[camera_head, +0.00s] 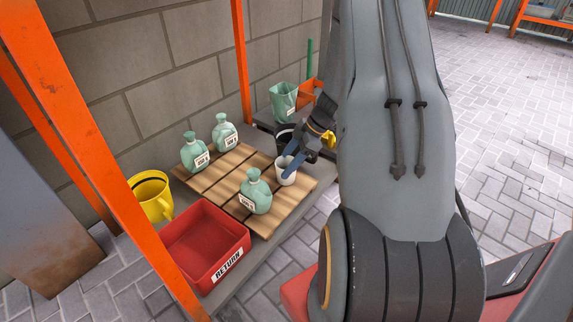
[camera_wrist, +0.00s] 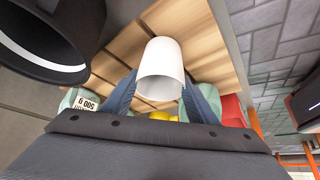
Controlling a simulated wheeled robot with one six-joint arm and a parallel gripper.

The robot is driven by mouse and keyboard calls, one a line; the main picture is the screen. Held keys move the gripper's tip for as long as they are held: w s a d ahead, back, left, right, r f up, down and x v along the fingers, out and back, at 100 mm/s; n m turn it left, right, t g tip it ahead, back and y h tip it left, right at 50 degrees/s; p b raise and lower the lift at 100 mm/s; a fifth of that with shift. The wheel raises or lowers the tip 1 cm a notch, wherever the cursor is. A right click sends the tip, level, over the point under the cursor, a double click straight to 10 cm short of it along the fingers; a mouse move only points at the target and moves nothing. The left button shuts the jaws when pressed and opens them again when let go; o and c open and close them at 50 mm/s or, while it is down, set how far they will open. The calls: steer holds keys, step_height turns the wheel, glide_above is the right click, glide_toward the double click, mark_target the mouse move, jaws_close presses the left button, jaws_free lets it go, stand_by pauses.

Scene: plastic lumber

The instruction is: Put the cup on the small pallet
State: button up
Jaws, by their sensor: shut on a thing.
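A white cup (camera_head: 286,172) is between the blue fingers of my gripper (camera_head: 291,164), which is shut on it. The cup looks upright, at the right part of the small wooden pallet (camera_head: 230,161). I cannot tell whether its base touches the slats. In the wrist view the white cup (camera_wrist: 161,68) is between the two fingers of my gripper (camera_wrist: 160,92), with pallet slats (camera_wrist: 204,40) behind it. Three green bottles, one in front (camera_head: 256,196) and two at the back (camera_head: 194,155), stand on the pallet.
A red RETURN bin (camera_head: 243,247) and a yellow mug (camera_head: 150,190) are at the left. A black container (camera_head: 284,139), also in the wrist view (camera_wrist: 60,62), and a green container (camera_head: 284,100) are beyond the pallet. Orange posts (camera_head: 100,140) frame the area.

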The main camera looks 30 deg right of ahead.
steer(key=shift+f, duration=0.15)
steer(key=o, duration=0.7)
steer(key=shift+f, duration=0.1)
steer(key=o, duration=0.5)
steer(key=shift+c, duration=0.2)
steer(key=shift+r, duration=0.3)
steer(key=p+v, duration=0.6)
steer(key=v, duration=0.6)
steer(key=shift+f, duration=0.1)
